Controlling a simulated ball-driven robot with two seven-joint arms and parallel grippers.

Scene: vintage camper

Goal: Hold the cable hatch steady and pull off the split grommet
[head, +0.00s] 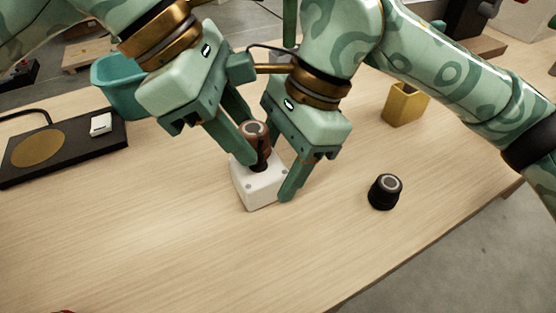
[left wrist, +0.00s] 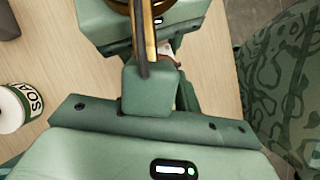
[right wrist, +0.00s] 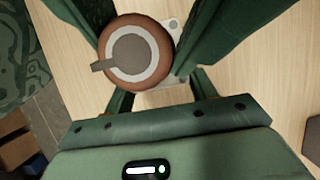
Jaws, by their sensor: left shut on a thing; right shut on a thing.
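The cable hatch, a white block (head: 262,192), stands on the table near the middle of the head view. The split grommet, a brown cylinder with a grey ringed top (head: 255,131), is upright above it, with a dark neck between them. My left gripper (head: 254,146) is shut on the grommet. My right gripper (head: 268,180) is lower, shut on the white block; its far finger is mostly hidden. In the left wrist view my other gripper hides most of the work.
A black ringed cylinder (head: 385,192) stands to the right and a yellow bin (head: 405,104) behind it. A teal tub (head: 118,86) and a black board with a gold disc (head: 60,150) are at left.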

